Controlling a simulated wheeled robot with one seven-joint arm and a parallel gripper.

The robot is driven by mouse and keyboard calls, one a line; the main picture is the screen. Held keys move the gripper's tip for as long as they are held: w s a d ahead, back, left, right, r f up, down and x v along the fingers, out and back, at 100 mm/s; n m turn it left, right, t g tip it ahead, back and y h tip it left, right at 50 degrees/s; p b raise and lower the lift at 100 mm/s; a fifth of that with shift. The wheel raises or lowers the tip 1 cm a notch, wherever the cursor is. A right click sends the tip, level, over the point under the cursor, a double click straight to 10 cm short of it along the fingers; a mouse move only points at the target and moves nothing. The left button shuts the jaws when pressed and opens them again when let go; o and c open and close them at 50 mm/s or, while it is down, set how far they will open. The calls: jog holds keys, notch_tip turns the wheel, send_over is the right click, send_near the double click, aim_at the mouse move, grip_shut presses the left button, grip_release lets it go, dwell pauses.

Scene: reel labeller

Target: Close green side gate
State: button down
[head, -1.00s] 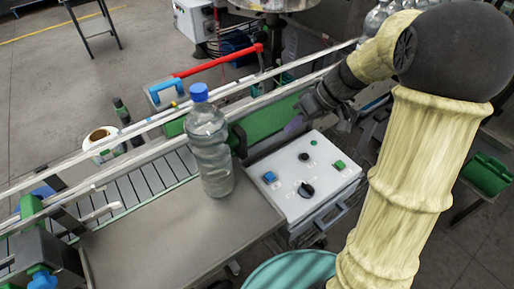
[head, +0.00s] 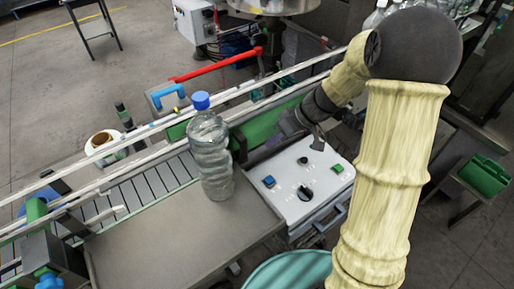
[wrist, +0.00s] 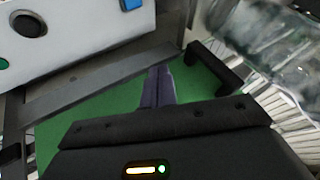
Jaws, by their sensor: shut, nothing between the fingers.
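The green side gate (head: 268,123) is a flat green panel beside the conveyor, behind the white control box in the head view. It fills the middle of the wrist view (wrist: 90,125), with a black handle (wrist: 216,67) near its far end. The handle also shows beside the bottle in the head view (head: 239,143). My gripper (head: 284,127) is at the panel, to the right of the handle. In the wrist view its dark fingers (wrist: 157,84) are together and empty, over the green surface and left of the handle. I cannot tell whether they touch the panel.
A clear bottle with a blue cap (head: 212,160) stands close to the handle, at the conveyor's end. The white control box (head: 304,185) with buttons and a knob lies just in front of my gripper. Metal guide rails (head: 150,131) run along the conveyor.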

jog(key=a, duration=0.1)
jog(key=s+a+f+p, duration=0.1)
jog(key=a, duration=0.1)
jog(key=s+a+f+p, duration=0.1)
jog(key=a, duration=0.1)
jog(key=shift+f, duration=0.15)
jog(key=shift+s, duration=0.15)
